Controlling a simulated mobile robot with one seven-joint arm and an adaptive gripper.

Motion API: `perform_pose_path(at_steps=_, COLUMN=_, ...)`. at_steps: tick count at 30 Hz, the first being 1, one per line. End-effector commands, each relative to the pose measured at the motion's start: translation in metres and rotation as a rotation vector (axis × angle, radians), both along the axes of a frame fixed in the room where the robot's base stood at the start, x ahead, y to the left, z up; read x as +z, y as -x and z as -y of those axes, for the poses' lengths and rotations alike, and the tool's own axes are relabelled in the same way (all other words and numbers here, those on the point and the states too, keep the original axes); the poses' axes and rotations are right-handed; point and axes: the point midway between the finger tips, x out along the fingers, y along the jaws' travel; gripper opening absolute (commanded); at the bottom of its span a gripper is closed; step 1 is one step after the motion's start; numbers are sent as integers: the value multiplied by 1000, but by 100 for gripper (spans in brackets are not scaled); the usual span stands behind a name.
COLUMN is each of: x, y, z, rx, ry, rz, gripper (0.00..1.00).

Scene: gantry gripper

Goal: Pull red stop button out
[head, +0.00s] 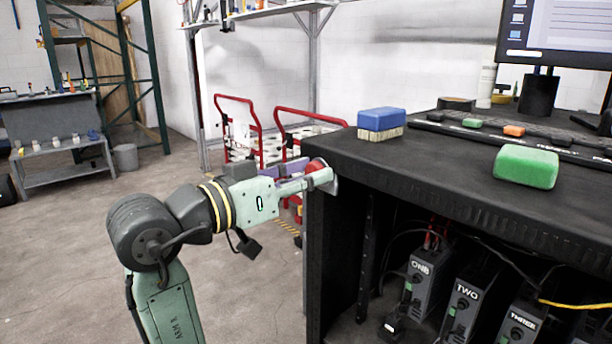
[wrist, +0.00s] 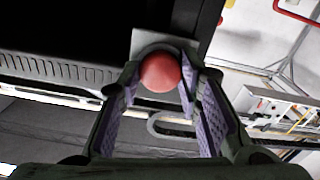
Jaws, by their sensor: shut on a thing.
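The red stop button (head: 315,166) is on the left side of the black desk, near its front corner, on a light grey plate (head: 331,183). In the wrist view the round red button (wrist: 160,72) sits between my fingertips, with the grey plate (wrist: 146,40) behind it. My gripper (head: 312,178) reaches in from the left and is shut on the button, with a finger on each side of it. In the wrist view my gripper (wrist: 160,80) shows purple finger pads. The button's base is mostly hidden by the fingers.
The black desk (head: 450,175) bears a blue-topped brush (head: 381,123), a green block (head: 526,166) and a monitor (head: 556,30). Dark units labelled ONE, TWO and THREE (head: 465,302) stand below. Red-framed carts (head: 240,125) stand behind my arm.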

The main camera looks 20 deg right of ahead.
Motion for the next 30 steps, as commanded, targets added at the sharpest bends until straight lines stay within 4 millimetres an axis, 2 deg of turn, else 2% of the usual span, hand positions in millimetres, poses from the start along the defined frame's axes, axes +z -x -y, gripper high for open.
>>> perform_pose_path(at_steps=9, x=0, y=-1, z=-1, rx=2, ry=1, rz=-1, gripper=0)
perform_pose_path(at_steps=19, x=0, y=-1, z=-1, rx=4, ry=2, rz=-2, gripper=0)
perform_pose_path(at_steps=24, x=0, y=2, z=-12, rx=7, ry=3, rz=-2, gripper=0)
perform_pose_path(at_steps=30, x=0, y=2, z=-12, rx=6, ry=2, rz=-3, gripper=0)
